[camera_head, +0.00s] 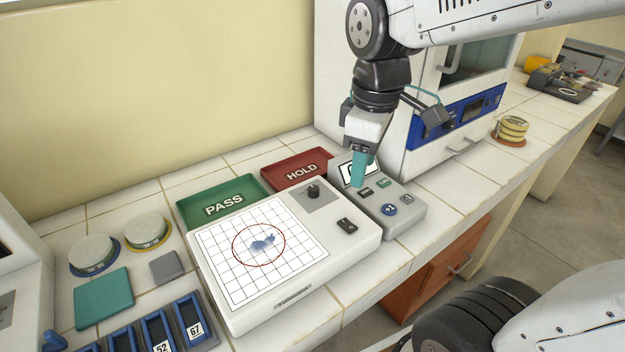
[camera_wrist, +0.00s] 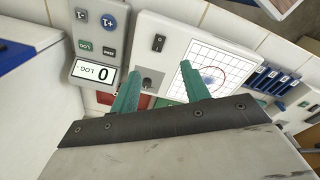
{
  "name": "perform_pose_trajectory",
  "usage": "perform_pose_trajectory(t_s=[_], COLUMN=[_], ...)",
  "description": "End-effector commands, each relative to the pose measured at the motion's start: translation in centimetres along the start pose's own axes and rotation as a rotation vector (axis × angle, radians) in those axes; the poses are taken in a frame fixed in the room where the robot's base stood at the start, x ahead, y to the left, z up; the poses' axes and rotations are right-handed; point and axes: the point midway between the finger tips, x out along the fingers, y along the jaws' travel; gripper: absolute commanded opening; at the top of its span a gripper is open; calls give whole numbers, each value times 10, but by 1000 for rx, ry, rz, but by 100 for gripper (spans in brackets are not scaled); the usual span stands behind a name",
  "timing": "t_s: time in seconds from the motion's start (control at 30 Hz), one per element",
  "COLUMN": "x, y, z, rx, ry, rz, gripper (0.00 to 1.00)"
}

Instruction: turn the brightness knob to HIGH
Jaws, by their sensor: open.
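The black brightness knob (camera_head: 313,191) sits on a grey square plate at the upper right of the white light box (camera_head: 345,255). Its pointer and markings are too small to read. My gripper (camera_head: 359,175) has teal fingers pointing down. In the head view it appears to the right of the knob, in front of the small grey counter. In the wrist view my gripper (camera_wrist: 159,78) is open and empty, its two fingers apart. The knob (camera_wrist: 147,82) shows between them in that picture, partly close to the left finger, with no visible contact.
The grey counter (camera_head: 408,222) with buttons and a "0 LOG" display stands right of the box. Green PASS (camera_head: 225,203) and red HOLD (camera_head: 297,170) trays lie behind. A black rocker switch (camera_head: 347,226) is in front of the knob. The white incubator (camera_head: 400,135) stands behind right.

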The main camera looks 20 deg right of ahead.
Motion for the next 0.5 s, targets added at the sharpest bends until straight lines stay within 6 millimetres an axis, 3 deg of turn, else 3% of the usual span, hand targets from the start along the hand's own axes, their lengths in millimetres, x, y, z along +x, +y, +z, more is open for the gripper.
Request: perform_pose_trajectory(t_s=[0.03,0.2,0.33,0.5], x=[9,39,62,78], y=[12,44,61,71], z=[-20,-74,-101,-117], rx=[-145,-607,-855,-1018], ry=[-14,-24,-25,-23], rz=[-15,-41,-58,-67], gripper=[46,46,46,46])
